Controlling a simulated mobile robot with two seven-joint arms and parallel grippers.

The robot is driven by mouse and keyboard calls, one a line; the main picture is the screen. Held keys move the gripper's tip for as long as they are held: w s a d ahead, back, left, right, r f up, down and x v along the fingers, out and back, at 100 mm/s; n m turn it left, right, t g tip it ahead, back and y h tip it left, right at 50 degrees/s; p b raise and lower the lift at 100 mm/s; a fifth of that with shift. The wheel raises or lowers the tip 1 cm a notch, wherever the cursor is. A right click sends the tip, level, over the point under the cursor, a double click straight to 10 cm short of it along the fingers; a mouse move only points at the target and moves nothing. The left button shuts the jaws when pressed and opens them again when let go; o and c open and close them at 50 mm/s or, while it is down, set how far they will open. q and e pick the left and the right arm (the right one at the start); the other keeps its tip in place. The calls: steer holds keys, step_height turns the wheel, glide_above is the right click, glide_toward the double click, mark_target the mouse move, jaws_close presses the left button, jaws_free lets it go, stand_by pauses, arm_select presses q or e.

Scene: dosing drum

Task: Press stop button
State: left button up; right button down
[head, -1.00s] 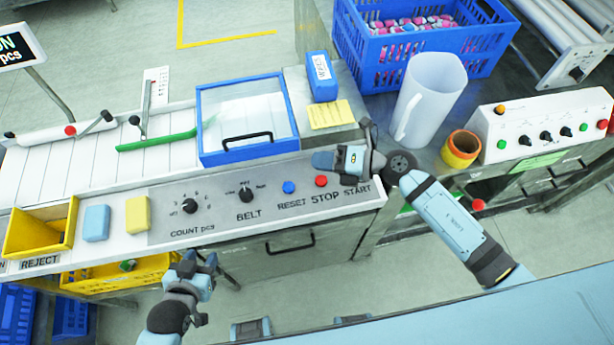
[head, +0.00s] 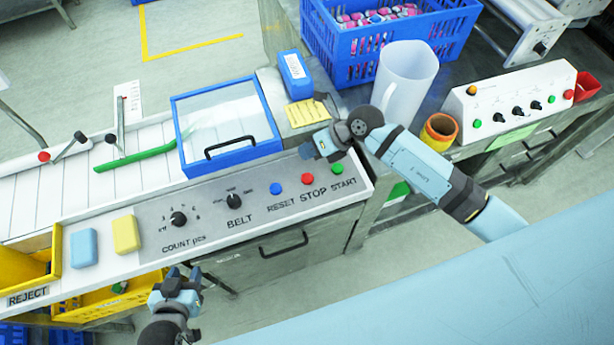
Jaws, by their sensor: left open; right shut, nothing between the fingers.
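The red stop button (head: 307,179) sits on the grey control panel (head: 215,215), above the printed word STOP. The blue reset button (head: 276,188) is to its left and the green start button (head: 337,168) to its right. My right gripper (head: 306,151) is shut and empty. It appears just above and behind the stop button in the picture, apart from it; its exact height over the panel is hard to tell. My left gripper (head: 183,277) is open and empty, in front of the panel's front edge, below the COUNT dial (head: 178,218).
A blue-framed clear cover (head: 227,122) with a black handle stands behind the panel. A yellow sponge (head: 126,234) and a blue sponge (head: 84,247) lie at its left.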

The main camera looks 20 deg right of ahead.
steer(key=b, duration=0.6)
glide_above(308, 176)
step_height(308, 176, down, 8)
steer(key=shift+r, duration=0.2)
steer(key=shift+f, duration=0.4)
stand_by(0.7)
stand_by(0.4)
steer(key=shift+f, duration=0.4)
